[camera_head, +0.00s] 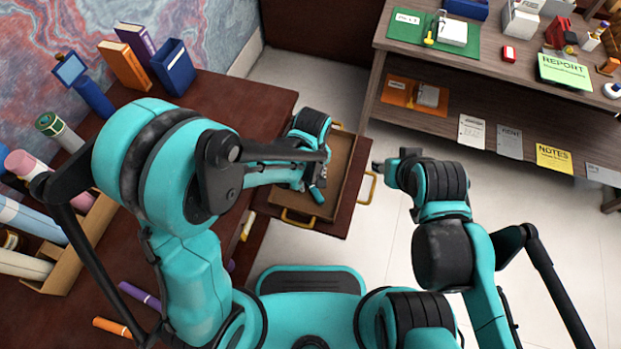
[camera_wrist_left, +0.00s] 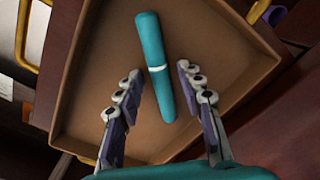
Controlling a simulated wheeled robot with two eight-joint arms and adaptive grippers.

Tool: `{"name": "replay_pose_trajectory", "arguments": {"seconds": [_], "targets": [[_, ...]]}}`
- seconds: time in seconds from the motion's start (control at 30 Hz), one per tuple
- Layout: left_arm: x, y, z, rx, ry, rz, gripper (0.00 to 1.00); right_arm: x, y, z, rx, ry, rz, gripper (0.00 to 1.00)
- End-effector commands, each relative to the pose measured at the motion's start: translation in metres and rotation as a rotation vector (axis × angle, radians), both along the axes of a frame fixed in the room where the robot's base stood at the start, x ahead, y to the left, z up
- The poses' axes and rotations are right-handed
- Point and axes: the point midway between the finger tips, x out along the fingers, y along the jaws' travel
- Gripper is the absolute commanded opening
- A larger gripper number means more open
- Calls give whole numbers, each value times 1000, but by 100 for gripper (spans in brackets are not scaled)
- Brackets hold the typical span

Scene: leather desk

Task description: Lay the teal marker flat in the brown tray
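The teal marker (camera_wrist_left: 157,65) with a pale band appears over the floor of the brown tray (camera_wrist_left: 100,50) in the left wrist view. It seems to lie flat there, though contact with the floor is hard to confirm. A teal piece that looks like the marker (camera_head: 317,195) shows in the head view below my left gripper (camera_head: 313,182), inside the brown tray (camera_head: 338,160). My left gripper (camera_wrist_left: 154,78) is open, its fingers on either side of the marker with gaps to both. My right gripper (camera_head: 380,165) is off to the right, away from the tray; its fingers are unclear.
The tray has gold handles (camera_head: 298,217) and sits at the desk's edge. An orange marker (camera_head: 111,326) and a purple marker (camera_head: 139,295) lie on the desk (camera_head: 225,100) at left. A shelf unit (camera_head: 500,75) with papers stands at the back right.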

Motion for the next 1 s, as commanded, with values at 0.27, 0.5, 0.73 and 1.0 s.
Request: {"name": "replay_pose_trajectory", "arguments": {"seconds": [0.27,0.5,0.73,1.0], "targets": [[0,0,28,0,0,0,38,0,0,15,0,0,0,40],[0,-1,83,0,0,0,38,0,0,39,0,0,0,40],[1,-1,117,0,0,0,38,0,0,50,0,0,0,40],[1,0,125,-2,-3,-2,38,0,0,51,0,0,0,40]]}}
